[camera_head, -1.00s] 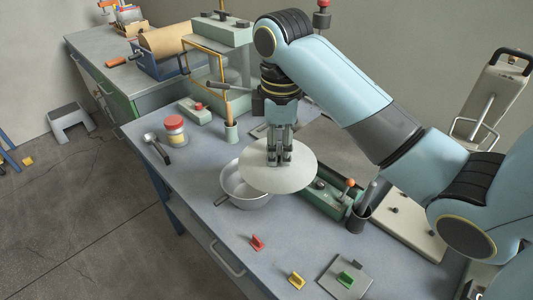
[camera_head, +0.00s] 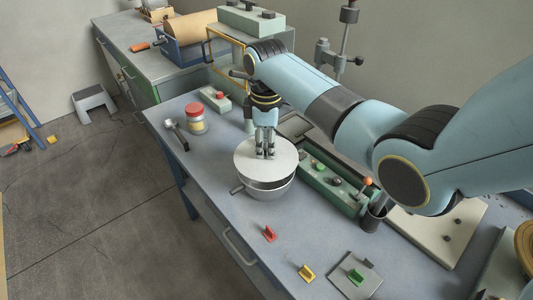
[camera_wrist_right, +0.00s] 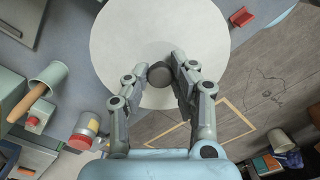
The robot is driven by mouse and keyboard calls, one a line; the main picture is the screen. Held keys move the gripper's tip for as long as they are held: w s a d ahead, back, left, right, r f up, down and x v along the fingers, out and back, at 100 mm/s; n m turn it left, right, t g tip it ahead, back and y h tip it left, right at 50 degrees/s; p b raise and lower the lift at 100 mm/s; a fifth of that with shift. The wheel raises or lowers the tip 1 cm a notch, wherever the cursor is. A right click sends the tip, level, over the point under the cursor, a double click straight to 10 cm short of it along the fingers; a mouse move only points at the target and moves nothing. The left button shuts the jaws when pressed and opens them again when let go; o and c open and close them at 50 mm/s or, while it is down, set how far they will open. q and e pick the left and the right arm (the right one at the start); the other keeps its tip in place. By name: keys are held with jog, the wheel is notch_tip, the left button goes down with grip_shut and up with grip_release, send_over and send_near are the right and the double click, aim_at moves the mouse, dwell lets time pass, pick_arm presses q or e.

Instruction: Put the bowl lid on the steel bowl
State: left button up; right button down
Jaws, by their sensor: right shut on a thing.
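The steel bowl (camera_head: 272,191) stands on the bench with its handle pointing left. The bowl lid (camera_head: 248,158), a pale grey disc, is over the bowl, covering most of its opening. A dark gap shows between lid and bowl rim at the front right, so the lid looks raised or tilted there. My right gripper (camera_head: 265,150) points down and is shut on the lid's knob. In the right wrist view the dark knob (camera_wrist_right: 159,75) is between the fingers and the lid (camera_wrist_right: 115,40) hides the bowl. My left gripper is not in view.
A green control box (camera_head: 328,180) and a dark cup (camera_head: 373,218) stand right of the bowl. A red-lidded jar (camera_head: 195,119) is behind left. Red (camera_head: 270,233), yellow (camera_head: 306,273) and green (camera_head: 356,276) clips lie in front. The bench's left edge is near the bowl.

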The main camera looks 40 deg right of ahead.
aim_at(266, 156)
jog(key=shift+f, duration=1.5)
jog(key=shift+f, duration=0.45)
jog(key=c, duration=1.1)
grip_release()
jog(key=shift+r, duration=0.15)
notch_tip(266, 156, up, 13)
jog(key=shift+f, duration=0.15)
jog(key=shift+f, duration=0.15)
